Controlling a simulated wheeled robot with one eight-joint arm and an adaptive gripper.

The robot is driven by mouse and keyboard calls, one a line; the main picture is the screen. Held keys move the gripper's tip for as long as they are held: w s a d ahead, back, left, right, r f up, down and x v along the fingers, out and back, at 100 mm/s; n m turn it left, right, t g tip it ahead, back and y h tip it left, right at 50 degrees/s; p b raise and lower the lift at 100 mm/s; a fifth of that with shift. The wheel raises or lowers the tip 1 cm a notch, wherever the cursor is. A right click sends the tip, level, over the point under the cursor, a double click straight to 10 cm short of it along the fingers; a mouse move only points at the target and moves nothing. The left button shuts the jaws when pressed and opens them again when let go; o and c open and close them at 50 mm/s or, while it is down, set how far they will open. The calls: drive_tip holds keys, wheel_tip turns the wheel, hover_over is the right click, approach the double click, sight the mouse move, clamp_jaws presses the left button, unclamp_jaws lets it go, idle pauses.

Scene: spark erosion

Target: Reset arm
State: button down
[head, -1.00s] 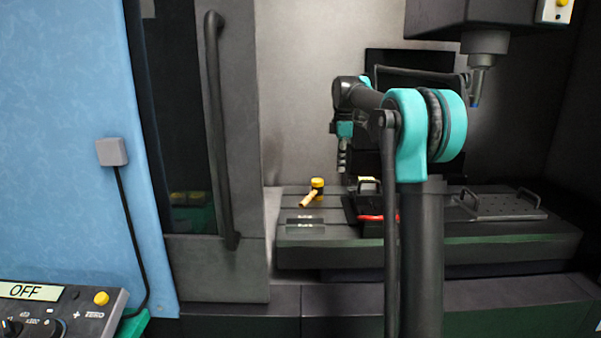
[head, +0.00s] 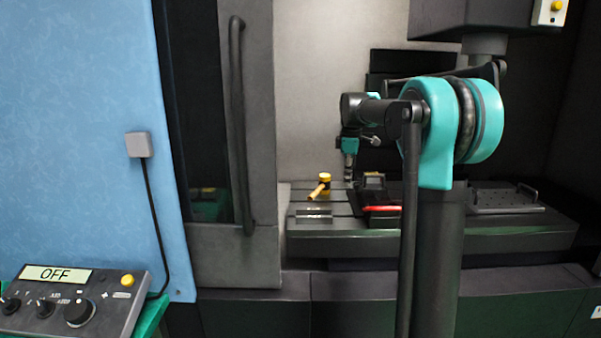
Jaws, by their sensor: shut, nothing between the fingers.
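My arm, teal and black, stands at the right of centre in the head view and reaches into the open machine. My gripper (head: 349,172) hangs from the teal wrist, pointing down, shut and empty. It shows small, above or in front of the machine table (head: 545,232); I cannot tell its exact height. A yellow-headed mallet (head: 320,187) appears just left of it on the table. A vise-like dark block with a red handle (head: 382,209) appears to its lower right, partly hidden by my arm.
A perforated plate with handles (head: 495,198) lies at the table's right. The spindle head (head: 470,20) hangs above, behind my arm. The dark sliding door with a long handle (head: 238,120) stands at left. A control panel reading OFF (head: 55,275) is at lower left.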

drive_tip(key=s+d+f+m+t, duration=0.1)
drive_tip(key=s+f+m, duration=0.6)
drive_tip(key=s+f, duration=0.6)
drive_tip(key=s+d+f+m+t, duration=0.2)
drive_tip(key=s+f+m, duration=0.6)
drive_tip(key=s, duration=1.2)
wheel_tip(320, 180, down, 5)
drive_tip(key=shift+s+d+r, duration=0.1)
drive_tip(key=shift+s+d, duration=0.1)
drive_tip(key=shift+s, duration=0.05)
drive_tip(key=shift+r, duration=0.1)
